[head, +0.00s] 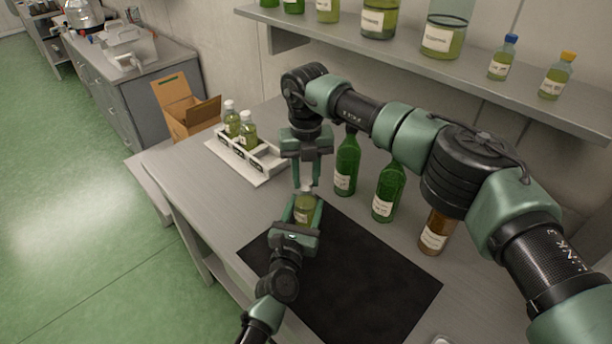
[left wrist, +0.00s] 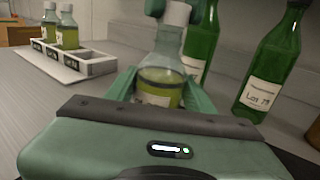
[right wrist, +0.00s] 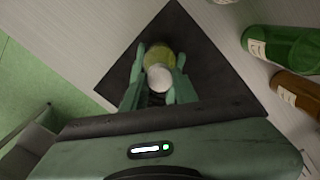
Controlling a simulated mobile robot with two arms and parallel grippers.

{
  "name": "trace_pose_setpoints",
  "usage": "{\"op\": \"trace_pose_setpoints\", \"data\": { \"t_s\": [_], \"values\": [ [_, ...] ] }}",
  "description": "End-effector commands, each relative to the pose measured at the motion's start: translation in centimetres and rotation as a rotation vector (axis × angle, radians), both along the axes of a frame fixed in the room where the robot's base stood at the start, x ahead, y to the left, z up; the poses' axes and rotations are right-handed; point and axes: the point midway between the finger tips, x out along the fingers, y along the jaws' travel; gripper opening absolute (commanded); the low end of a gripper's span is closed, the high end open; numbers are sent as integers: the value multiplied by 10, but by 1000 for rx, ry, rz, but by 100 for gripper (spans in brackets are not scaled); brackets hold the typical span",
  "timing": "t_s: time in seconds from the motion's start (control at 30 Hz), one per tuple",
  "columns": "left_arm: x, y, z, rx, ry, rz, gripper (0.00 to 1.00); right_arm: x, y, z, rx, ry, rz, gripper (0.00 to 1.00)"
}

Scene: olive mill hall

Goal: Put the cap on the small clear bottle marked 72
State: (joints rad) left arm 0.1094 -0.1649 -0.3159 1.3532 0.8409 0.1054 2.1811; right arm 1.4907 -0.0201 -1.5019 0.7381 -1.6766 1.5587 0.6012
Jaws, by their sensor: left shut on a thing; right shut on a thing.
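A small clear bottle (head: 304,211) with yellow-green liquid and a pale label stands upright over the black mat. Its number is not legible. My left gripper (head: 303,215) is shut around its body; the bottle also shows in the left wrist view (left wrist: 160,82). My right gripper (head: 307,184) points down from above, shut on a white cap (right wrist: 160,77). The cap is at the top of the bottle neck, in line with it in the right wrist view. I cannot tell whether it is seated; the fingers partly hide it.
A white rack (head: 266,158) with two white-capped bottles (head: 248,130) stands at the back left. Green bottles (head: 347,165) and a brown bottle (head: 434,235) stand to the right. The black mat (head: 370,270) is otherwise clear. A shelf (head: 480,80) with jars runs above.

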Motion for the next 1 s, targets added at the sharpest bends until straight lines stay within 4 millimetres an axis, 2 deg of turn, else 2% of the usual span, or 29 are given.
{"op": "trace_pose_setpoints", "data": {
  "t_s": [0.77, 0.87, 1.0],
  "values": [
    [0, 0, -1, 0, 1, 0, 0, 0, 0, -11, 0, -1, -10, 0],
    [0, 0, -1, 0, 1, 0, 0, 0, 0, -11, 0, -1, -105, 0],
    [0, 0, -1, 0, 1, 0, 0, 0, 1, -11, 0, -2, -401, 0]
  ]
}}
